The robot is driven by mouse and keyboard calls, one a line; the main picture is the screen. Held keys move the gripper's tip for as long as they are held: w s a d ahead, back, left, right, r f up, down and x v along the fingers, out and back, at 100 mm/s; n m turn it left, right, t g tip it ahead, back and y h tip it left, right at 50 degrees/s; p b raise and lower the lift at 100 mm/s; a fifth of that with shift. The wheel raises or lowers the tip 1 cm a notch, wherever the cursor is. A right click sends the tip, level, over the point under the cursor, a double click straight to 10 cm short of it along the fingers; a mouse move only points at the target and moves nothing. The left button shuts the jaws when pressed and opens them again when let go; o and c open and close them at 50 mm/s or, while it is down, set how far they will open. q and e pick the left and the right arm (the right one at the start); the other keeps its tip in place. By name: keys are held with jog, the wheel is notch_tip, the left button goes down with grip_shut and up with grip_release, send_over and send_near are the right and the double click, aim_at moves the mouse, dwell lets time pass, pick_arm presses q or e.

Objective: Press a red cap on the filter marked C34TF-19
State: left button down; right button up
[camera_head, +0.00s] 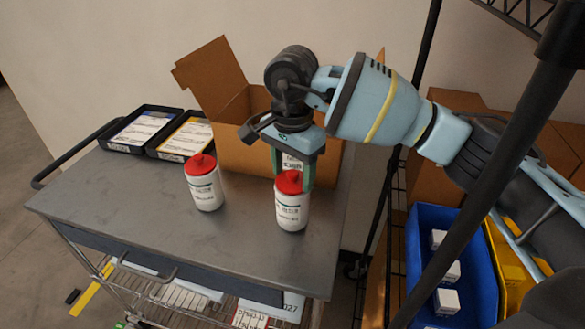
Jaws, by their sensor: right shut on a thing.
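Two white filters with dark printing stand upright on the grey cart top. The left filter (207,190) has a red cap (200,164) on its top, with a small knob. The right filter (291,211) stands nearer the cart's right edge, with another red cap (289,182) at its top. My right gripper (293,180) points down over this filter and is shut on the red cap, one green finger on each side. I cannot tell whether this cap is fully seated. The filter markings are too small to read. My left gripper is not in view.
An open cardboard box (236,150) stands behind the filters. Two black trays with papers, one (133,129) beside the other, lie at the back left. Right of the cart, a rack holds a blue bin (425,273) with small white boxes. The cart's front left is clear.

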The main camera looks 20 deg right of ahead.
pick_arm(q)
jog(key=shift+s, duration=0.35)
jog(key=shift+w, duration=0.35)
pick_arm(e)
jog(key=o, duration=1.3)
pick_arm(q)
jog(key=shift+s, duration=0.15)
pick_arm(e)
jog(key=shift+o, duration=0.2)
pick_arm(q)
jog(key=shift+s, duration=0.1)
